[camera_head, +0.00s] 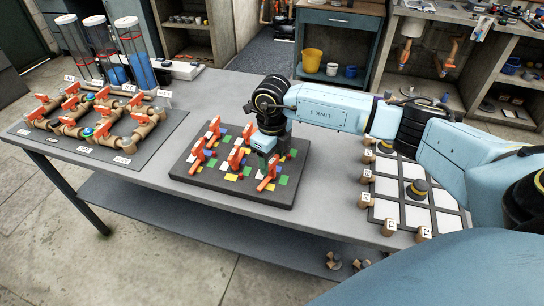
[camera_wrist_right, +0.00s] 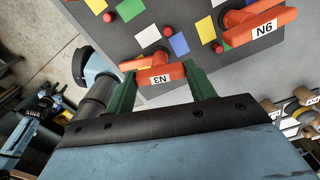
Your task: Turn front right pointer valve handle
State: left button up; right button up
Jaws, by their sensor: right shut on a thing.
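A dark board (camera_head: 185,170) on the table carries several red-orange pointer valve handles among coloured squares. My right gripper (camera_head: 265,154) is over its right side. In the wrist view, my right gripper (camera_wrist_right: 160,80) has its green fingers on both sides of an orange handle (camera_wrist_right: 158,75) with an upside-down label that seems to read N3, and is shut on it. This handle is mostly hidden in the head view. Another handle (camera_head: 267,176) stands just nearer than the gripper, uncovered. It appears to be the N6 handle (camera_wrist_right: 258,27) in the wrist view. My left gripper is out of view.
A pipe rig (camera_head: 95,125) with red handles and clear tubes stands on the left of the table. A gridded mat (camera_head: 405,213) with wooden pegs lies on the right, under my right arm. Cabinets with a yellow pot (camera_head: 312,60) stand behind the table.

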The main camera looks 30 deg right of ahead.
aim_at(272, 161)
jog(key=m, duration=0.4)
jog(key=shift+p, duration=0.35)
jog(key=m+p, duration=0.1)
jog(key=m, duration=0.2)
jog(key=shift+r+m, duration=0.1)
jog(key=shift+m, duration=0.2)
jog(key=m+p, duration=0.1)
jog(key=m, duration=0.2)
jog(key=shift+m+p, duration=0.7)
jog(key=shift+m, duration=1.5)
jog(key=o, duration=1)
notch_tip(272, 161, up, 13)
jog(key=shift+r, duration=0.15)
